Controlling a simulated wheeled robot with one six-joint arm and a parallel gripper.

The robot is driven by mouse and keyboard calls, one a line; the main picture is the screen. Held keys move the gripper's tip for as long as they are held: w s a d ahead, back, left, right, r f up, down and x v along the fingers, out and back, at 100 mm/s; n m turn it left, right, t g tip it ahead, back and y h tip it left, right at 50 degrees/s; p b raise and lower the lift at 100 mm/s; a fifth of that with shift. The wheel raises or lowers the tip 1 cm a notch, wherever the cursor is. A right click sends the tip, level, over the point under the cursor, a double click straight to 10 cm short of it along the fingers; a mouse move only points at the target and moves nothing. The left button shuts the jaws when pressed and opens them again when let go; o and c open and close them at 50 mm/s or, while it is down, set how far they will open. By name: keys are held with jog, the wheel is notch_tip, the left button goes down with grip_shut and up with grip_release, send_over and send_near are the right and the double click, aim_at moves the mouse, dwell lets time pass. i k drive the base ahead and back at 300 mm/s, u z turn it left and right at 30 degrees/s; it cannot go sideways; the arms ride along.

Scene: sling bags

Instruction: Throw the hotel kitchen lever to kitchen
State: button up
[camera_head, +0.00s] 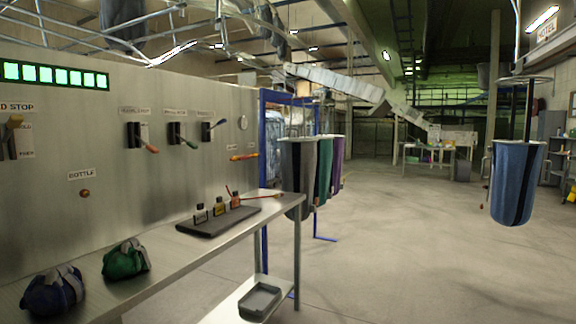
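Three small levers sit in a row on the grey wall panel (60,140) at left: an orange-handled lever (151,148), a green-handled lever (189,144) and a blue-handled lever (218,124). The orange and green handles point down to the right; the blue one points up to the right. The labels above them are too small to read surely, so I cannot tell which is the hotel kitchen lever. My gripper is not in view.
A yellow lever (14,121) and a BOTTLE button (85,193) are also on the panel. A bench (160,285) below holds blue (53,292) and green bundles (126,259) and a dark tray (218,221). Hanging bags (298,170) stand beyond; a blue bag (517,185) hangs right. The middle floor is clear.

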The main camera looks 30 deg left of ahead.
aim_at(222, 121)
jog(key=u, duration=1)
jog(key=i, duration=1.1)
jog(key=z, duration=0.35)
jog(key=i, duration=1.45)
jog(key=u, duration=0.8)
jog(key=i, duration=0.8)
jog(key=u, duration=0.4)
